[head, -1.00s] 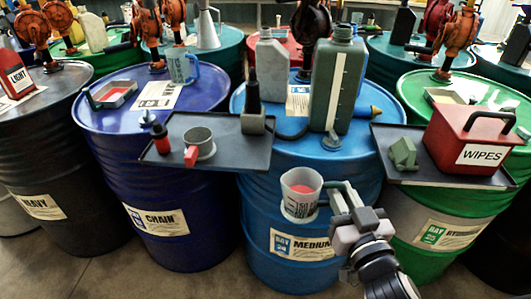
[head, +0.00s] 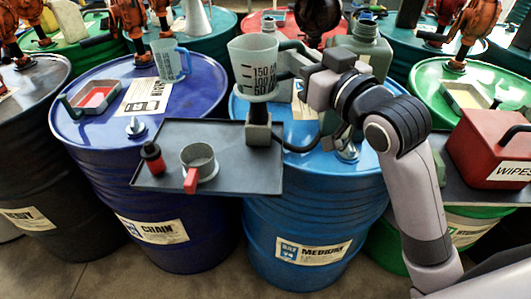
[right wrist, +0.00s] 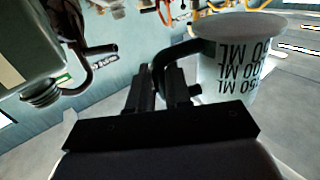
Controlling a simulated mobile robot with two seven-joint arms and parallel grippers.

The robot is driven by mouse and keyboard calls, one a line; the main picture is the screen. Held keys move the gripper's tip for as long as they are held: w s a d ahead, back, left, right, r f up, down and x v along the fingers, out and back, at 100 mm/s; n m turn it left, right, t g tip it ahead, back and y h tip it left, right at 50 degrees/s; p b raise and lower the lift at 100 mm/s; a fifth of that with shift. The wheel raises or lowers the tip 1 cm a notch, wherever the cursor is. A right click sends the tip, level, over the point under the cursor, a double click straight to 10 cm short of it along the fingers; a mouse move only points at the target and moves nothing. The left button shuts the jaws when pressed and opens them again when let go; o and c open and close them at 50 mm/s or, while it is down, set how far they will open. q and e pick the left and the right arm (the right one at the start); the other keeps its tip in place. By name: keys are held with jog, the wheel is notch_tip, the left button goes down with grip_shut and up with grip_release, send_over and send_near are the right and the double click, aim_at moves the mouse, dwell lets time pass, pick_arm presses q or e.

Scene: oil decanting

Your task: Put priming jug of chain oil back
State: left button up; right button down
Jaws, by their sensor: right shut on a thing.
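My right gripper (head: 300,60) is shut on the handle of a translucent measuring jug (head: 252,68) with dark volume marks. In the head view the jug is upright and appears above the back right of the dark tray. The right wrist view shows the same jug (right wrist: 238,70) with its dark handle between the fingers (right wrist: 165,80). Its contents are hidden now. Another clear jug with a blue handle (head: 168,62) stands on the blue drum labelled CHAIN (head: 155,232). My left gripper is not in view.
The dark tray (head: 225,135) holds a grey cup with a red tab (head: 198,160), a small red and black bottle (head: 152,157) and a dark upright holder (head: 258,130). A grey-green can (head: 365,42) stands behind my arm. The red WIPES box (head: 490,150) is at right.

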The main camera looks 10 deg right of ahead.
jog(key=shift+s+f+b, duration=0.15)
jog(key=shift+f+b, duration=1)
jog(key=shift+f, duration=8.45)
jog(key=shift+f, duration=0.4)
jog(key=c, duration=1.1)
grip_release()
jog(key=shift+o, duration=0.2)
